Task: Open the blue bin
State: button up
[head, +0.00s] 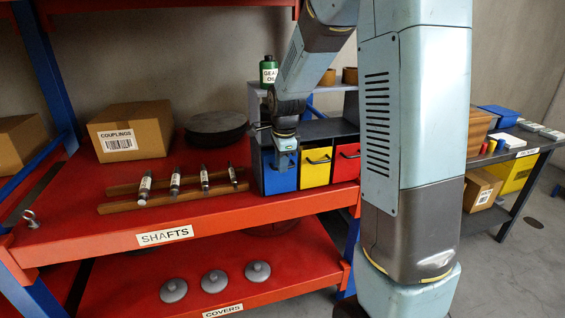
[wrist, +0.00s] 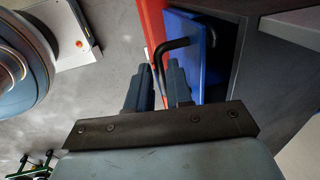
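The blue bin (head: 279,177) is the leftmost of three drawer-like bins in a dark cabinet on the red shelf. My gripper (head: 286,147) reaches down to the top of its front and hides its handle in the head view. In the wrist view, the blue front (wrist: 208,62) carries a black bar handle (wrist: 178,44). The bar runs down between the fingers of my gripper (wrist: 161,80), which sit close on both sides of it and appear shut on it.
The yellow bin (head: 316,167) and red bin (head: 346,162) sit close to the right. Shafts (head: 174,181) lie on a wooden rack to the left, before a couplings box (head: 131,131). A green gear oil bottle (head: 268,72) stands above the bins. Floor in front is clear.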

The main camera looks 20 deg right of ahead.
grip_shut()
dwell(1.1)
